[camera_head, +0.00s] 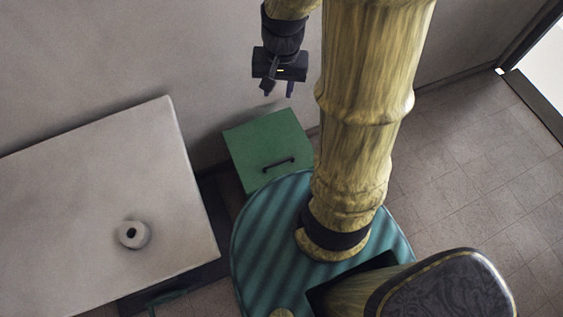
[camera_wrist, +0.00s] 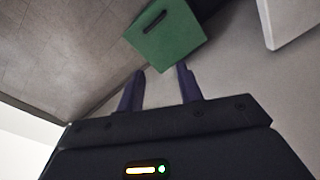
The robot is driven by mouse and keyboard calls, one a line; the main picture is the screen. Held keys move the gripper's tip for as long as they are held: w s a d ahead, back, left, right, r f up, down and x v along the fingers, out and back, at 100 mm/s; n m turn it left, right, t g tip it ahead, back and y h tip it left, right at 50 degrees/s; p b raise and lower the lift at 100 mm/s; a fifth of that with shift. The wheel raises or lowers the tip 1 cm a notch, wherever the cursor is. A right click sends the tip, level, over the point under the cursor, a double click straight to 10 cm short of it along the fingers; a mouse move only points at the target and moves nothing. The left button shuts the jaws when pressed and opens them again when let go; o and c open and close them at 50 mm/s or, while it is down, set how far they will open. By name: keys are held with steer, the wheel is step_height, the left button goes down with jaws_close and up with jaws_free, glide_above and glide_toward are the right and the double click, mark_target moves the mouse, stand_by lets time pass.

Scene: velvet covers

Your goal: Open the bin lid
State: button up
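The green bin (camera_head: 250,178) stands on the floor against the wall, partly hidden by my base and column. Its flat green lid (camera_head: 262,140) lies closed on top, with a dark bar handle (camera_head: 278,164) near the front edge. My gripper (camera_head: 279,91) is above and behind the lid in the head view, apart from it. Its two fingers are spread with nothing between them. In the wrist view the lid (camera_wrist: 172,42) lies beyond the fingertips (camera_wrist: 160,72), with the handle (camera_wrist: 155,21) on its far side.
The wall (camera_head: 200,60) rises close behind the bin. Tiled floor (camera_head: 470,180) is clear to the right, and a bright opening (camera_head: 545,65) is at the upper right.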

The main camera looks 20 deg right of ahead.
steer(key=w+d+f+m+g+y+b, duration=0.1)
steer(key=w+d+f+m+b, duration=0.1)
steer(key=f+b, duration=0.7)
steer(key=w+d+f+m+g+y+b, duration=0.1)
steer(key=d+f+m+b, duration=0.3)
steer(key=f+b, duration=0.5)
steer(key=w+d+f+m+g+y+b, duration=0.1)
steer(key=w+d+f+m+y+b, duration=0.1)
steer(key=f+m+b, duration=0.5)
step_height(320, 180, down, 5)
steer(key=shift+w+d+r+b, duration=0.1)
steer(key=shift+w+d+b, duration=0.55)
steer(key=shift+b, duration=0.45)
steer(key=shift+w+a, duration=0.1)
steer(key=b, duration=0.6)
glide_above(282, 157)
steer(key=s+a, duration=0.1)
steer(key=s, duration=0.2)
step_height(282, 157, down, 16)
steer(key=shift+w+a+r, duration=0.1)
steer(key=shift+w+a, duration=0.05)
jaws_close()
